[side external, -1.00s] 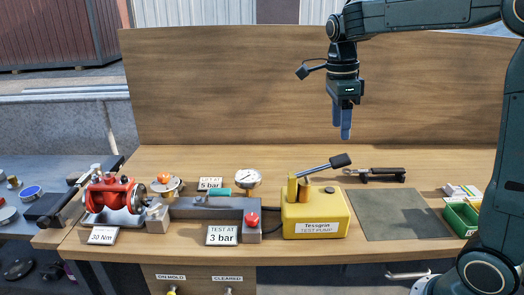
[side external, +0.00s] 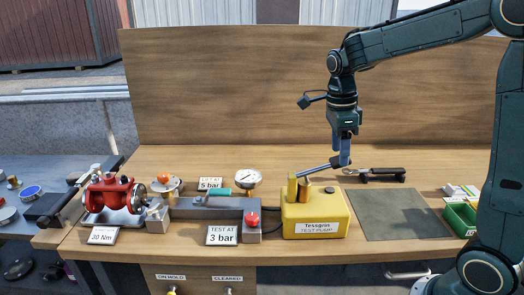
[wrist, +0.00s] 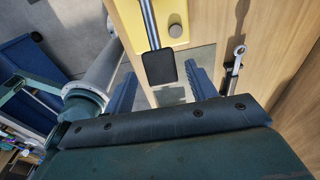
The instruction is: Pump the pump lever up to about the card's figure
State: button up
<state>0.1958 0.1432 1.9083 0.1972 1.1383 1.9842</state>
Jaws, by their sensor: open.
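The yellow test pump (side external: 316,215) stands on the bench, and its grey lever (side external: 313,171) slopes up to the right. The lever's black handle (wrist: 159,67) shows in the wrist view between the two blue fingers. My gripper (side external: 341,160) is open and points down at the handle end, with its fingers around or right beside the handle; contact cannot be told. In the wrist view my gripper (wrist: 160,90) has a finger on each side of the handle. The card reading "TEST AT 3 bar" (side external: 222,235) stands left of the pump. The round gauge (side external: 247,179) is behind it; its needle is too small to read.
A red valve (side external: 112,197) with a "30 Nm" card (side external: 103,235) is at the left. A "LIFT AT 5 bar" card (side external: 209,184) stands behind the grey fixture. A black-handled wrench (side external: 376,173) lies behind a grey mat (side external: 400,214). A green bin (side external: 461,219) is at the right.

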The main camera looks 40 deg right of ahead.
jog(key=shift+f, duration=0.65)
jog(key=c, duration=0.8)
